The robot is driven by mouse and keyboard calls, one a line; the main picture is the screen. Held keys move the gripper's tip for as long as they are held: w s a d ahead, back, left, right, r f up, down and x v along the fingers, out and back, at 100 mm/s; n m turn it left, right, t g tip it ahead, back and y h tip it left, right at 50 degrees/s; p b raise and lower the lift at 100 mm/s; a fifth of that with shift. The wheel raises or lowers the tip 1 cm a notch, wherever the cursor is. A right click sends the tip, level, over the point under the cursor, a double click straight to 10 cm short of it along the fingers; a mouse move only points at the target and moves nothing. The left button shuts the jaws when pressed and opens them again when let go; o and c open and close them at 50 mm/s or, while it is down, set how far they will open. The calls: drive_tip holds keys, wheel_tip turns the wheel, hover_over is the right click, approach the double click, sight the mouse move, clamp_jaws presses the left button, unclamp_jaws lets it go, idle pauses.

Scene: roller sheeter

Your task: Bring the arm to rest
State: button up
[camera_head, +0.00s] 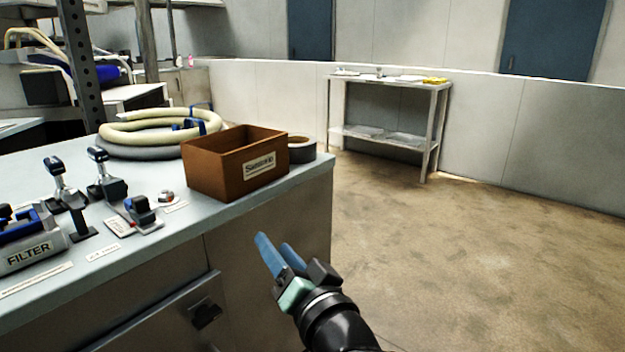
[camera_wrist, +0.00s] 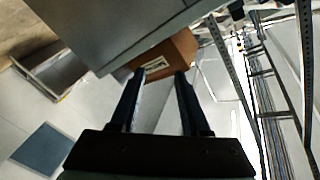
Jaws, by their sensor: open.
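My gripper (camera_head: 274,248) has blue fingers and shows in the head view in front of the counter's right end. It is in the air, below the level of the countertop, with the cabinet side behind it. In the wrist view the two dark fingers of my gripper (camera_wrist: 160,78) stand apart with nothing between them. They point toward the brown box (camera_wrist: 165,55), which is farther off. My arm enters from the bottom edge of the head view.
The counter (camera_head: 245,207) holds a brown open box (camera_head: 222,178), a coiled hose (camera_head: 125,135), a dark tape roll (camera_head: 302,150) and several levers with a FILTER unit (camera_head: 30,255). A white side table (camera_head: 432,130) stands by the low wall. The floor (camera_head: 480,260) at right is clear.

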drive_tip(key=s+d+r+n+t+h+p, duration=0.15)
drive_tip(key=s+r+t+h, duration=0.35)
drive_tip(key=r, duration=0.6)
drive_tip(key=s+d+r+t+h, duration=0.1)
drive_tip(key=s+d+r+t, duration=0.15)
drive_tip(key=s+r, duration=0.7)
drive_tip(key=s+d+r+n+t+h, duration=0.15)
drive_tip(key=s+r+t, duration=0.3)
drive_tip(key=r, duration=0.85)
wheel_tip(320, 180, up, 27)
drive_tip(key=p, duration=2.8)
drive_tip(key=shift+w+a+m+h, duration=0.25)
drive_tip(key=shift+w+m+h, duration=0.05)
drive_tip(key=shift+h, duration=0.15)
